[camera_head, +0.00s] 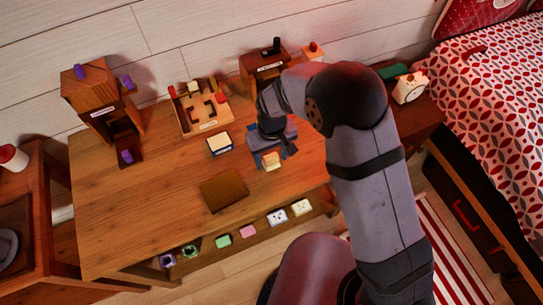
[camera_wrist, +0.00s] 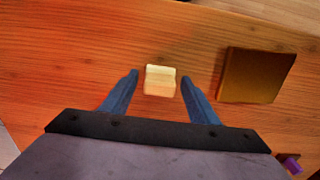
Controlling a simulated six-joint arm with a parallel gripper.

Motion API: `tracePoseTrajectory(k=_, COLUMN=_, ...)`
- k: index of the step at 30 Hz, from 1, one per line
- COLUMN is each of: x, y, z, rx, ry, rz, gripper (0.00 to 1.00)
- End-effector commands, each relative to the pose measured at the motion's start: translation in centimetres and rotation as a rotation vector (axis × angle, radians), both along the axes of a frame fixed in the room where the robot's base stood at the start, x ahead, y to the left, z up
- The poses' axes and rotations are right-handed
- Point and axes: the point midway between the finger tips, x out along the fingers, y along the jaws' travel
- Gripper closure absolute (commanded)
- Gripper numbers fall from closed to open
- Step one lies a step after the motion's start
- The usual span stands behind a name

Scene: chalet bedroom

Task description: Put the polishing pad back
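A small block with a cream top and a pale wood lower part (camera_head: 271,161) rests on the wooden table (camera_head: 130,220); it may be the polishing pad, but I cannot tell for sure. The block also shows in the wrist view (camera_wrist: 160,81). My gripper (camera_head: 270,163) is low over the table at this block. In the wrist view my gripper's two blue fingers (camera_wrist: 160,78) are apart, one on each side of the block, with a gap on both sides. A dark blue block with a cream top (camera_head: 220,144) lies to the left.
A brown square board (camera_head: 224,190) lies nearby; it also shows in the wrist view (camera_wrist: 257,75). A wooden tray (camera_head: 203,125) and a wooden tower with purple pieces (camera_head: 95,95) stand at the back. Several small coloured items lie below the front edge. The table's left front is clear.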

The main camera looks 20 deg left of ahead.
Motion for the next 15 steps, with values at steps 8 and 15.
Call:
tracePoseTrajectory(k=8, x=0.0, y=0.0, z=0.1, rx=0.0, ry=0.0, rz=0.0, gripper=0.46)
tracePoseTrajectory(k=15, x=0.1, y=0.1, z=1.4, rx=0.002, ry=-0.002, rz=0.0, gripper=0.46)
